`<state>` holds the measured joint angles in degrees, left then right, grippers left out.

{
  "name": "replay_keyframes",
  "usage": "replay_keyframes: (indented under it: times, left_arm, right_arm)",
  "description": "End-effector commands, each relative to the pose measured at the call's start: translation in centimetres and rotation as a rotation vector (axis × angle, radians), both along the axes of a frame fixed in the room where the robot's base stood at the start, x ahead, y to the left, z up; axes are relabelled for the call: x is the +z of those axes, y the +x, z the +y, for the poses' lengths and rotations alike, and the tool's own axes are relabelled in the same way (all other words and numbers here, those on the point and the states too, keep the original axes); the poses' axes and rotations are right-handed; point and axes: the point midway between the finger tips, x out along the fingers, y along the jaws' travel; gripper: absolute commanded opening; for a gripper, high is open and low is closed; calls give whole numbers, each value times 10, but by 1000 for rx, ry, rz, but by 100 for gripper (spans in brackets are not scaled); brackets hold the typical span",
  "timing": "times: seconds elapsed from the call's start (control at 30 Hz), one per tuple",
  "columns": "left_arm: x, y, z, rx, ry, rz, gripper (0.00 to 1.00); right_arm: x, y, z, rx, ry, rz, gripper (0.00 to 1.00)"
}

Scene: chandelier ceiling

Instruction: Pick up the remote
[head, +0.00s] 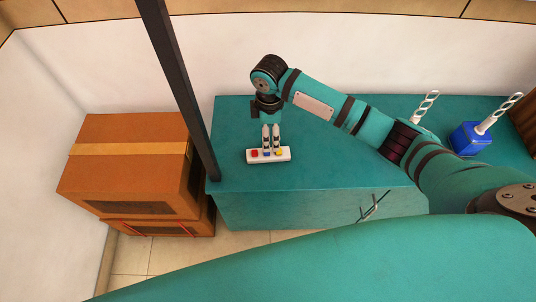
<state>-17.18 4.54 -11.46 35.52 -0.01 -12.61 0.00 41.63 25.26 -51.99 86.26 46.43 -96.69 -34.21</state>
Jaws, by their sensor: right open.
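The remote (252,159) is a small white bar with red, blue and yellow buttons. It lies flat on the teal cabinet top (236,178), near its front left part. My right gripper (272,147) points down at the remote, with its two fingers a small distance apart. The fingertips overlap the remote's back edge and middle in the picture; I cannot tell whether they touch it. The gripper is open and holds nothing. My left gripper is not in view.
A dark post (180,90) rises left of my right gripper. Stacked brown boxes (125,175) stand left of the cabinet. A blue block-shaped holder (468,139) with a white twisted piece stands at the right, with a similar white piece (427,106) beside it. The wall is close behind.

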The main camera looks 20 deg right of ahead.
Motion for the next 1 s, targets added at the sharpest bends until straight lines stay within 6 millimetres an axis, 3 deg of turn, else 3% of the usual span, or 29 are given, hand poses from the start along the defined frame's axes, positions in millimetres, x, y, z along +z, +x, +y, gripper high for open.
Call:
replay_keyframes:
  times: [0.1, 0.23, 0.47, 0.8, 1.0]
  left_arm:
    - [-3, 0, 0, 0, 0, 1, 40]
    - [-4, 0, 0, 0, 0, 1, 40]
    - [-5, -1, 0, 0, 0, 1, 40]
    - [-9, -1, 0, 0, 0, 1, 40]
    - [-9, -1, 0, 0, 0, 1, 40]
  right_arm:
    - [-27, -1, 1, 0, 1, 3, 71]
    - [-48, 0, 1, -1, 1, 1, 71]
    - [-63, 0, 1, 0, 2, 0, 71]
    - [-108, 3, 2, 0, 2, -1, 71]
    - [-111, 3, 2, 0, 2, -2, 71]
